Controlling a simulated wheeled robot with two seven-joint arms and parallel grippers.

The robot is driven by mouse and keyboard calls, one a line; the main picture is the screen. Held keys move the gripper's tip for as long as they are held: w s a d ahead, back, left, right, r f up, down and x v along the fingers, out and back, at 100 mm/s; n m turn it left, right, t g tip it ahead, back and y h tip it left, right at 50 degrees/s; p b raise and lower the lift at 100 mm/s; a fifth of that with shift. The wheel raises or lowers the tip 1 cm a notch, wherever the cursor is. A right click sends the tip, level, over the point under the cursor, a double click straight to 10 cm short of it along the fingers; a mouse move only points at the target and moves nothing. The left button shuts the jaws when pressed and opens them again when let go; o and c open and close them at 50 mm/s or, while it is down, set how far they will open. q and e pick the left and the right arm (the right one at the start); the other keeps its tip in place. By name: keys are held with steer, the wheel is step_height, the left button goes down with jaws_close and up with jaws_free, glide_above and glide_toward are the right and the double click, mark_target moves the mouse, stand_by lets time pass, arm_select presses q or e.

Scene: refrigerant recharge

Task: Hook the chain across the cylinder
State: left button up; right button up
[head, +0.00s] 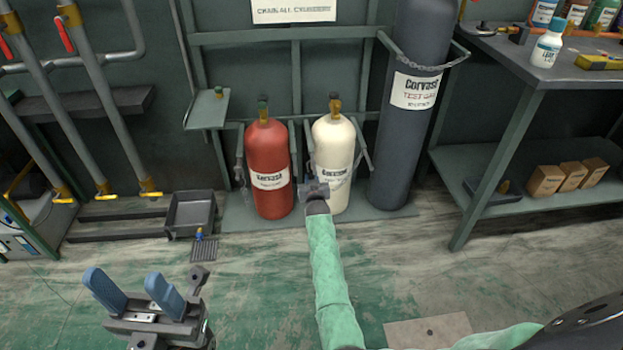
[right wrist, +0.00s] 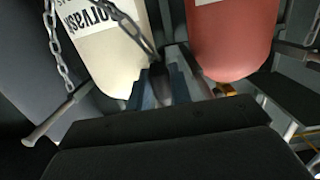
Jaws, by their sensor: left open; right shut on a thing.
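The cream cylinder (head: 335,148) stands upright on the rack's base, right of the red cylinder (head: 266,160). My right gripper (head: 309,182) is low in the gap between them, in front of the cream cylinder's left side. In the right wrist view its blue fingers (right wrist: 161,88) are shut on a dark end piece of a chain (right wrist: 126,24). The chain crosses in front of the cream cylinder. Another stretch (right wrist: 55,45) hangs from a rack arm (right wrist: 52,117) on its other side; the loop joining them is out of view. My left gripper (head: 136,292) is open and empty above the floor.
A tall dark cylinder (head: 408,130) stands at right with a chain (head: 420,66) across it. A chain (head: 242,165) hangs left of the red cylinder. A black bin (head: 191,213) sits left, a workbench (head: 520,75) right. The floor in front is mostly clear.

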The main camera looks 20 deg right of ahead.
steer(key=shift+s+f, duration=0.5)
steer(key=shift+f, duration=0.15)
steer(key=shift+d, duration=0.2)
steer(key=shift+w, duration=0.1)
steer(key=shift+w+d+r+p, duration=0.35)
steer(key=shift+r+p, duration=0.2)
steer(key=shift+r, duration=0.05)
steer(key=shift+s+f+b, duration=0.1)
steer(key=shift+f+b, duration=0.35)
steer(key=shift+f, duration=0.55)
stand_by(0.4)
steer(key=o, duration=1)
